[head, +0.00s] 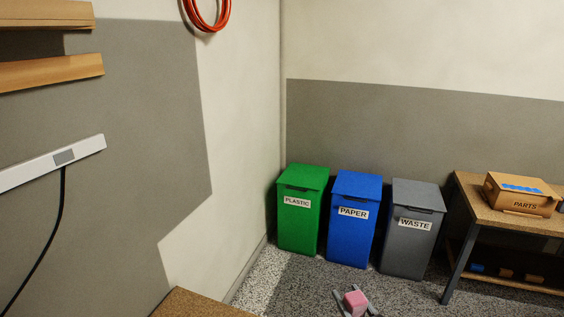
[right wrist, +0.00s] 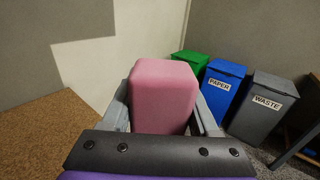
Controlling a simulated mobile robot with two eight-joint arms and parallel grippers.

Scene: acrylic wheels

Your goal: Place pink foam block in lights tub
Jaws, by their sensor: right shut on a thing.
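The pink foam block (head: 355,301) is at the bottom edge of the head view, between the fingers of my right gripper (head: 353,303). In the right wrist view the pink block (right wrist: 163,95) fills the middle, with a grey finger of the right gripper (right wrist: 163,112) on each side. The right gripper is shut on it and holds it up in the air. No tub labelled for lights shows in either view. My left gripper is not in view.
Green plastic (head: 302,215), blue paper (head: 353,225) and grey waste (head: 411,235) bins stand along the back wall. A table (head: 468,196) at right carries a parts box (head: 522,196). A brown surface corner (head: 195,304) is at the bottom left.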

